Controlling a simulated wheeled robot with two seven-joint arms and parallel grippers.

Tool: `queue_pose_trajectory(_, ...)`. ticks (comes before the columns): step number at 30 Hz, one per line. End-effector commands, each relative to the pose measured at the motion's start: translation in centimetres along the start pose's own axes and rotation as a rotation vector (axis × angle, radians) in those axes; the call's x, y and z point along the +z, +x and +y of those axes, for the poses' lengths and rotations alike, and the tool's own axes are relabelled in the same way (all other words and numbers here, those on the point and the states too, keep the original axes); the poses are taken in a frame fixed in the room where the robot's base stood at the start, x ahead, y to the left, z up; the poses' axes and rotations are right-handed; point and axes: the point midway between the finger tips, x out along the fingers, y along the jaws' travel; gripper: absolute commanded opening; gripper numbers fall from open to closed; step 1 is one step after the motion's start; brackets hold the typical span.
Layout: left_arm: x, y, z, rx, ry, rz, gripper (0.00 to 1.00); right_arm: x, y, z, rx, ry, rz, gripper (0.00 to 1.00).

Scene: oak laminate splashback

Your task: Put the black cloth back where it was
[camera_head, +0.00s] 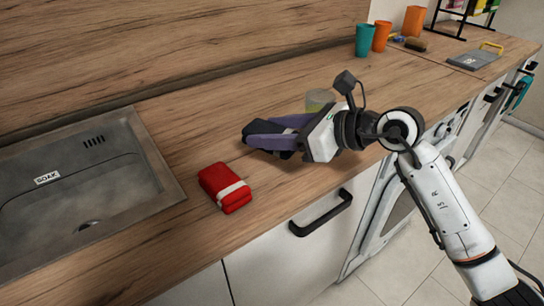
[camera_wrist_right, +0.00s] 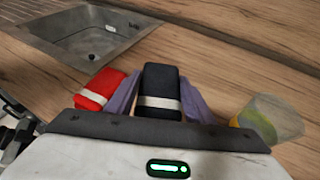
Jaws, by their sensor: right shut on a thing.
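The black cloth (camera_head: 262,127) is a folded bundle with a pale band, which shows in the right wrist view (camera_wrist_right: 161,82). My right gripper (camera_head: 268,134) is shut on it, with a purple finger on each side, over the wooden worktop (camera_head: 218,134). I cannot tell whether the cloth touches the worktop. A red folded cloth (camera_head: 222,184) with a white band lies to the front left of the gripper; it also shows in the right wrist view (camera_wrist_right: 101,88). My left gripper is not in view.
A steel sink (camera_head: 130,185) is at the left. A clear yellowish cup (camera_head: 318,98) stands close behind my right gripper. Teal (camera_head: 362,41) and orange (camera_head: 381,36) cups stand farther back, near a grey board (camera_head: 474,60).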

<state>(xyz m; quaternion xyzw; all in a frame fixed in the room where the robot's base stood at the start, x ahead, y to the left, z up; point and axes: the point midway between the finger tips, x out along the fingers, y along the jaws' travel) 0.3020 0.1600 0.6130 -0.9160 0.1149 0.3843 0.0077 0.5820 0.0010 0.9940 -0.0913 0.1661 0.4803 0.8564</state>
Motion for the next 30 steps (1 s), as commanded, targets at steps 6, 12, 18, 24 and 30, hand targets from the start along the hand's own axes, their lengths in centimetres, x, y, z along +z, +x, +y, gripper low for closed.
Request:
queue_pose_trajectory(6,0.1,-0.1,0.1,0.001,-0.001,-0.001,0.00,-2.2,0.9,0.0,-0.001,-0.001,-0.003,0.26)
queue_pose_trajectory(12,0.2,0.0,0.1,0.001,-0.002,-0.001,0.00,-4.5,1.8,0.0,-0.001,0.001,-0.001,0.26)
queue_pose_trajectory(18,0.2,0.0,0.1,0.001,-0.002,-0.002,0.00,-5.6,2.3,-0.1,-0.002,-0.003,-0.003,0.26)
queue_pose_trajectory(24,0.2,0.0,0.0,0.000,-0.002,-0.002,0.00,-5.7,2.3,0.0,-0.002,-0.003,-0.002,0.65)
queue_pose_trajectory(30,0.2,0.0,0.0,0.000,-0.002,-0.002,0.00,-5.6,2.3,-0.1,-0.002,-0.004,-0.002,0.67)
